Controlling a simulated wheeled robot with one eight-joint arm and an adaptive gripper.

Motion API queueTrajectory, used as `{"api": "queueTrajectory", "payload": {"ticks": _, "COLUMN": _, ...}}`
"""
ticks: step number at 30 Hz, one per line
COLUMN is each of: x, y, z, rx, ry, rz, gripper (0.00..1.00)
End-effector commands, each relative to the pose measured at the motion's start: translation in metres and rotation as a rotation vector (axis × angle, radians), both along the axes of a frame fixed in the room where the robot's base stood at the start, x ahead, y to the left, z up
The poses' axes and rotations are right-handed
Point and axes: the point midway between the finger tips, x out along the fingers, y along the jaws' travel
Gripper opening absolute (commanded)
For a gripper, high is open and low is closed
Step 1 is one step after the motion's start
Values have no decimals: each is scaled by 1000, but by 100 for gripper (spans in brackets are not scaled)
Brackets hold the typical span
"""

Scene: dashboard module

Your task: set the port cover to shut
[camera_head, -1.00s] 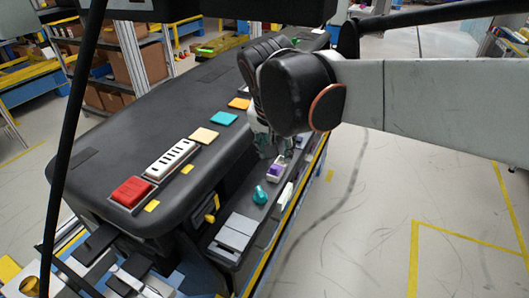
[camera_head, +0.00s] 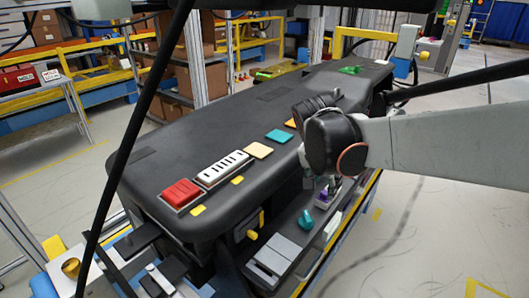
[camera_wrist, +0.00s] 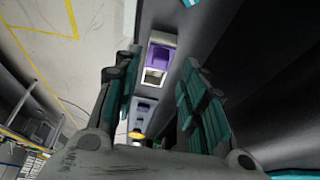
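The port cover looks like the purple flap (camera_wrist: 160,57) in a white-framed port (camera_wrist: 153,77) on the dashboard's lower ledge. In the wrist view it is at upper centre, with a bright square opening below the purple part. Its exact angle is hard to tell. In the head view the purple and white port (camera_head: 325,196) is small and partly hidden by my gripper (camera_head: 314,180). In the wrist view my gripper (camera_wrist: 156,65) is open and empty, its teal-padded fingers apart on either side of the port. I cannot tell any contact.
A teal knob (camera_head: 305,220) and a grey double rocker (camera_head: 282,258) sit on the same ledge. The black dashboard top (camera_head: 220,120) carries a red button (camera_head: 181,193), a white slotted panel (camera_head: 224,168) and coloured pads. Open floor lies to the right.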

Motion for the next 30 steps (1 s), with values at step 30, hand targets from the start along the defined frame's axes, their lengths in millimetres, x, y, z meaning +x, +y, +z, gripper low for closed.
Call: {"api": "queueTrajectory", "payload": {"ticks": 30, "x": 12, "y": -9, "z": -33, "rx": 1, "ry": -1, "rz": 0, "gripper": 0}}
